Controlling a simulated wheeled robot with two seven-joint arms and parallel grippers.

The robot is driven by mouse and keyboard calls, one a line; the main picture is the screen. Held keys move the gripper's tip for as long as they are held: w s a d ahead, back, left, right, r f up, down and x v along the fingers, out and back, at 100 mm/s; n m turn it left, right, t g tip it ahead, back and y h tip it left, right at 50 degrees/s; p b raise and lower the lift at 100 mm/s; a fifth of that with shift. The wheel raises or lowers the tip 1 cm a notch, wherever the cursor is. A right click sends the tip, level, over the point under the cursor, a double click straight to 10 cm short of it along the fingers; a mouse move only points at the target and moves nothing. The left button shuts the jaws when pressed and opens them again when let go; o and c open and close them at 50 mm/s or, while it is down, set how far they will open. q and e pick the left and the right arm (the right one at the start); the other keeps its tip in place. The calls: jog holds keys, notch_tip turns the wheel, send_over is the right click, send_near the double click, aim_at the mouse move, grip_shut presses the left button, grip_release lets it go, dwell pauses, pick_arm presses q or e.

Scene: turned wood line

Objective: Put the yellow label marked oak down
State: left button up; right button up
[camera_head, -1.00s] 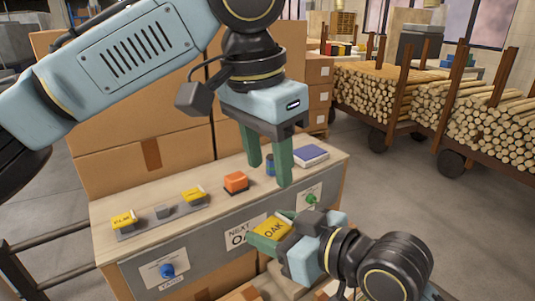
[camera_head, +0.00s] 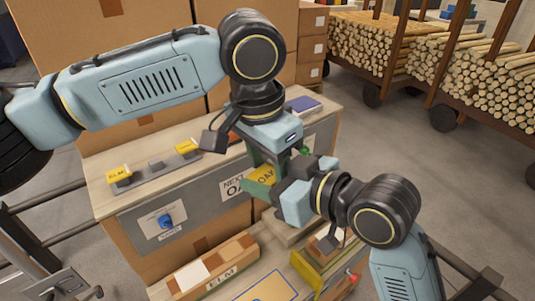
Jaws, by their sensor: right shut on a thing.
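The yellow label marked oak (camera_head: 266,173) is in my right gripper (camera_head: 262,184), whose green fingers are shut on it in front of the bench's grey front panel. My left gripper (camera_head: 268,158) points down from above, with its green fingers apart and close to the label. My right gripper and the label partly hide its fingertips, so I cannot tell whether they touch the label.
A grey rail (camera_head: 155,170) on the bench top bears a yellow ELM label (camera_head: 119,173) and another yellow label (camera_head: 187,147). A blue knob (camera_head: 166,221) and a NEXT sign (camera_head: 232,187) are on the panel. A box marked ELM (camera_head: 215,262) stands below. A purple-blue block (camera_head: 303,104) lies at the bench's right.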

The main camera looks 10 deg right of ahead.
pick_arm(q)
jog(key=shift+s+d, duration=0.1)
jog(key=c, duration=0.6)
pick_arm(e)
jog(key=o, duration=0.6)
pick_arm(q)
jog(key=shift+c, duration=0.5)
pick_arm(e)
jog(key=o, duration=0.4)
